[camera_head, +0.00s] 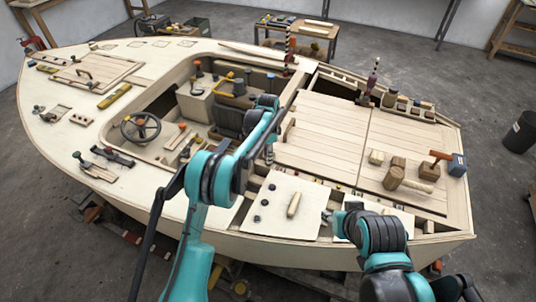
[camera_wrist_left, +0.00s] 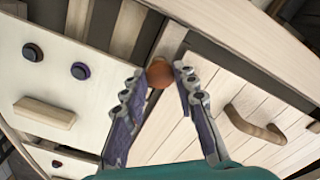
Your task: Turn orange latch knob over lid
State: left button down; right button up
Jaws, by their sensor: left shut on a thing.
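An orange round latch knob (camera_wrist_left: 160,73) sits between the two fingertips of my left gripper (camera_wrist_left: 158,76) in the left wrist view. The fingers are shut on it from both sides. The knob is at the corner of a planked lid (camera_wrist_left: 205,140), which has a curved wooden handle (camera_wrist_left: 254,130). In the head view my left gripper (camera_head: 269,153) is small and partly hidden by my arm at the left edge of the planked lid (camera_head: 315,150). The knob cannot be made out there. My right gripper (camera_head: 328,215) is by the pale panels at the front; its fingers are unclear.
A pale panel (camera_head: 281,222) with a bar handle (camera_head: 294,204) and dark knobs lies in front of the lid. Mallets (camera_head: 403,180) and wooden blocks lie on the right side of the lid. A steering wheel (camera_head: 141,127) stands at left.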

pick_arm(q)
jog(key=c, duration=1.2)
grip_release()
notch_tip(320, 180, up, 12)
